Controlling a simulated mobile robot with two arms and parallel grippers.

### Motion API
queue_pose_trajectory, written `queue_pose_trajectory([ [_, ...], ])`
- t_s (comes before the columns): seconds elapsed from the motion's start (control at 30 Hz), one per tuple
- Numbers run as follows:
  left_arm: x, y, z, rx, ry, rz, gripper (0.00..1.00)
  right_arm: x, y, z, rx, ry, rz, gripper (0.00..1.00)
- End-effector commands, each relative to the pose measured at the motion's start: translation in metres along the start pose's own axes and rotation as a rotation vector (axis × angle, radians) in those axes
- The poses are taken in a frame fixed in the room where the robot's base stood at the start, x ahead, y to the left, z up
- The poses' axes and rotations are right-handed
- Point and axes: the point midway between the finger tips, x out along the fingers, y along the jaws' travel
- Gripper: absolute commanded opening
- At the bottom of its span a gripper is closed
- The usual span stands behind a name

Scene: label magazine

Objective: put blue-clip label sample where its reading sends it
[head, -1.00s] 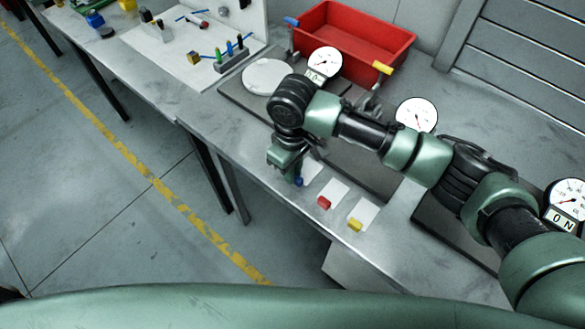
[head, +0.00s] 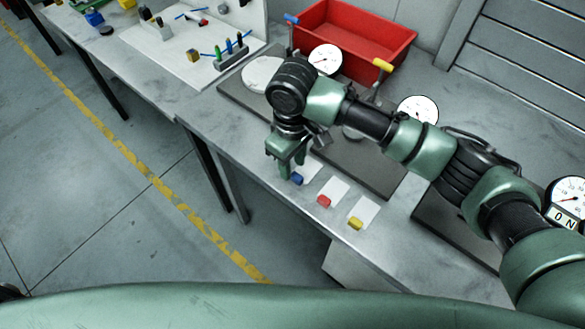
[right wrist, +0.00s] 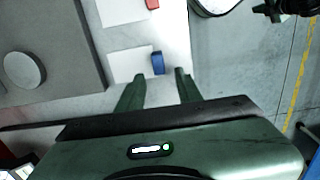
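The blue-clip label sample is a white card with a blue clip (head: 297,179) at the bench's front edge; my right gripper partly hides it. In the right wrist view its white card (right wrist: 128,63) and blue clip (right wrist: 157,63) lie flat just beyond the fingertips. My right gripper (head: 289,172) is open and empty; its two fingers (right wrist: 158,80) are apart, with the clip ahead of the gap. Beside it are a red-clip sample (head: 324,201) and a yellow-clip sample (head: 356,223). My left gripper is out of view.
Dial gauges stand behind, at the left (head: 325,59), middle (head: 417,109) and right (head: 567,203); their readings are too small to tell. A red bin (head: 400,42) stands at the back. A white board (head: 175,60) with tools lies left. Bare bench (head: 215,118) is left of my gripper.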

Motion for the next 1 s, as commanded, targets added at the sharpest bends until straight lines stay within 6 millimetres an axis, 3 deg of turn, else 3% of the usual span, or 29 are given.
queue_pose_trajectory([
  [0.2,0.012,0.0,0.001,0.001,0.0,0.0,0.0,-0.048,0.0,-0.001,-0.003,0.005,0.002,0.35],
  [0.4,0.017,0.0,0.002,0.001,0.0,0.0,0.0,-0.081,0.0,-0.001,-0.001,0.003,0.002,0.35],
  [0.6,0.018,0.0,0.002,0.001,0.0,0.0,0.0,-0.094,-0.001,-0.001,-0.002,0.001,0.0,0.35],
  [1.0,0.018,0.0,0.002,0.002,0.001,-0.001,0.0,-0.094,0.0,-0.001,-0.001,0.0,0.0,0.35],
])
